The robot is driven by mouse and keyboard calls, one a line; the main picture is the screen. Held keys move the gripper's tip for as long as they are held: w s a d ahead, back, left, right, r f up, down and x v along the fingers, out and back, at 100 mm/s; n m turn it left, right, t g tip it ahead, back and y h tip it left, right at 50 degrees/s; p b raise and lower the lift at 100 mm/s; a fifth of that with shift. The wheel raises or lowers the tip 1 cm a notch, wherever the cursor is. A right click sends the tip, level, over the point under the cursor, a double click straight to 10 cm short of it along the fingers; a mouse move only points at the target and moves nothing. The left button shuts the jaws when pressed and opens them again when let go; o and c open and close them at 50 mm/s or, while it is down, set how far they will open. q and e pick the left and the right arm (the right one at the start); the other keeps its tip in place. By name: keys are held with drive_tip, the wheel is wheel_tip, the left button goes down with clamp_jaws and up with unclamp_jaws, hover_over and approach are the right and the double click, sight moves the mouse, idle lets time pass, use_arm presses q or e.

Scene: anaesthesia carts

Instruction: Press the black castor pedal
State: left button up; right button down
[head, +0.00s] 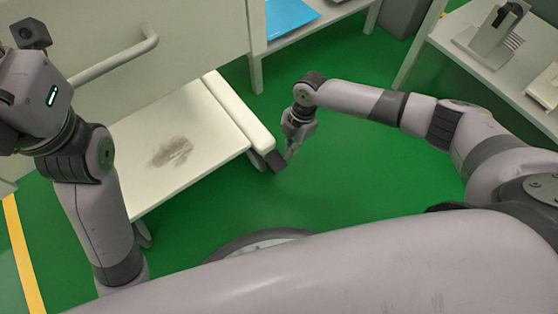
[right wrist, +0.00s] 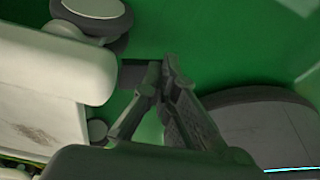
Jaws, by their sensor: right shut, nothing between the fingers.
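The black castor pedal (head: 278,164) is a small dark block at the near right corner of the white cart (head: 232,112), low over the green floor. It also shows as a dark patch in the right wrist view (right wrist: 131,75), partly hidden by a finger. My right gripper (head: 289,155) is shut and empty, pointing down. Its fingertips are right by the pedal; I cannot tell whether they touch it. The closed fingers also show in the right wrist view (right wrist: 163,70). My left wrist shows at the upper left, but its fingers are out of view.
The cart's low shelf carries a grey smudge (head: 170,152), and a push handle (head: 120,57) sticks out above it. A castor (head: 143,234) stands under its near left corner. White shelving (head: 470,47) stands at the right. Green floor is open between cart and shelving.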

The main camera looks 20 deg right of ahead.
drive_tip(key=v, duration=1.1)
drive_tip(key=shift+r, duration=0.15)
